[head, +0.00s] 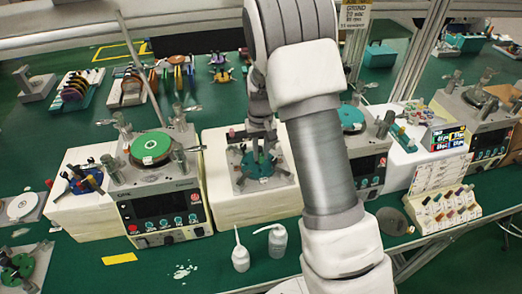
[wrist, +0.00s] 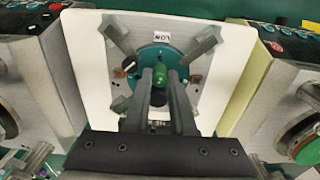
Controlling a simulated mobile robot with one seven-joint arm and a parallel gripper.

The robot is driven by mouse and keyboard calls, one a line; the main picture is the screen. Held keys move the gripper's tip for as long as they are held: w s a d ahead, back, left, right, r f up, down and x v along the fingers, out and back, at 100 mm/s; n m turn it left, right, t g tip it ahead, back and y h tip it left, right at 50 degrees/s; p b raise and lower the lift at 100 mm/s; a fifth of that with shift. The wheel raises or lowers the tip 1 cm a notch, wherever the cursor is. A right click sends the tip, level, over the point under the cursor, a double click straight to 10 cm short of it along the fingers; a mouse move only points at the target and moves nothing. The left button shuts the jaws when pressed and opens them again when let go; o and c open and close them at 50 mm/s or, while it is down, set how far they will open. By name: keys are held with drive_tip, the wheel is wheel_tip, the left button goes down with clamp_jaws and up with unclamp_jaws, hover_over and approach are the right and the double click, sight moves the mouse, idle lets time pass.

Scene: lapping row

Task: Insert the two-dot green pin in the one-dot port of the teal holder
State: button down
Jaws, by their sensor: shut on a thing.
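In the wrist view my gripper (wrist: 160,86) is shut on a green pin (wrist: 160,76), which shows between the fingertips. The pin is over the middle of the round teal holder (wrist: 175,54); I cannot tell whether it touches it. The teal holder (head: 262,178) sits on a white block in the head view, with my gripper (head: 256,143) just above it and the pin not clearly visible. Dot marks on the pin and port marks on the holder cannot be read, and my fingers hide part of the holder.
Grey clamp-like arms (wrist: 203,46) stand around the holder, with a small label (wrist: 162,33) behind it. A machine with a green disc (head: 151,145) stands to the left. White bottles (head: 277,240) stand in front, and a rack of coloured pieces (head: 443,207) is at right.

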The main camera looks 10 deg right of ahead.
sight(261, 161)
drive_tip(key=shift+f+b, duration=0.5)
drive_tip(key=shift+f, duration=0.5)
drive_tip(key=shift+f+b, duration=0.2)
drive_tip(key=shift+b, duration=0.3)
idle(1.2)
drive_tip(key=shift+f, duration=0.35)
drive_tip(key=shift+f+b, duration=0.7)
drive_tip(key=shift+b, duration=0.1)
drive_tip(key=c, duration=0.7)
unclamp_jaws()
drive_tip(key=shift+r, duration=0.1)
drive_tip(key=shift+r+b, duration=0.4)
drive_tip(key=shift+r, duration=8.3)
